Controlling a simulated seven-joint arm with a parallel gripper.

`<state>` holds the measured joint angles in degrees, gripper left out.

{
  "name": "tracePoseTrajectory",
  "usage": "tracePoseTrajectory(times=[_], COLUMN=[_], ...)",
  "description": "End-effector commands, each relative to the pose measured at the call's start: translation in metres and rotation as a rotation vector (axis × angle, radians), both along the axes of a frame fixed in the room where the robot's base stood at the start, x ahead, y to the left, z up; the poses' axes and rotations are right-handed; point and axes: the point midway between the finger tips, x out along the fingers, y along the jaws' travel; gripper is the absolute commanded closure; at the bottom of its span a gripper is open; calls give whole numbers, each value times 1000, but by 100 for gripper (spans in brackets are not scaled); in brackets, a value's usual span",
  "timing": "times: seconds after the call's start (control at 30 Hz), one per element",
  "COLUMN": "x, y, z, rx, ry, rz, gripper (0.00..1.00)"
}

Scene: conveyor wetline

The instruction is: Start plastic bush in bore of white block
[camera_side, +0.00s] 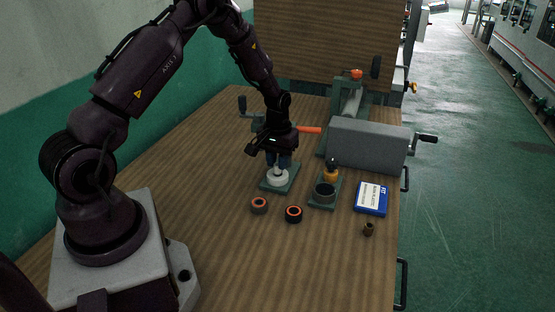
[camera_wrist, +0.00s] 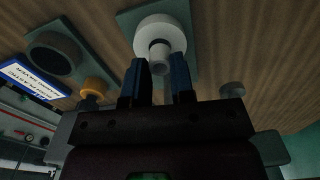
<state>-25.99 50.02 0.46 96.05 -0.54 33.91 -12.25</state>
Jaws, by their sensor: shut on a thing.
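The white block (camera_side: 278,181) is a round white piece on a green plate (camera_side: 266,187). It also shows at the top of the wrist view (camera_wrist: 146,30). My gripper (camera_side: 279,168) points down right over it, with its blue fingers shut on the pale grey plastic bush. The bush (camera_wrist: 159,52) shows between the fingertips in the wrist view, lined up in front of the block's middle.
Two dark rings with orange faces (camera_side: 259,205) (camera_side: 293,214) lie in front. To the right are a dark cup (camera_side: 324,194) on a green plate, an orange-and-black piece (camera_side: 331,171), a blue-and-white box (camera_side: 371,198) and a small brown bush (camera_side: 368,229).

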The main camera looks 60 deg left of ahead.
Motion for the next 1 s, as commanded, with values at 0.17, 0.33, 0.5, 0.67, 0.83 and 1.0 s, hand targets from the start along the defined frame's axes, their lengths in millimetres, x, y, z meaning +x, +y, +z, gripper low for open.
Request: tracePoseTrajectory(times=[0.17, 0.33, 0.5, 0.67, 0.83, 1.0], x=[0, 0, 0, 0, 0, 0], y=[0, 0, 0, 0, 0, 0], z=[0, -1, -4, -7, -11, -14], rx=[0, 0, 0, 0, 0, 0], ry=[0, 0, 0, 0, 0, 0], rz=[0, 1, 0, 0, 0, 0], gripper=[100, 100, 100, 100, 100, 100])
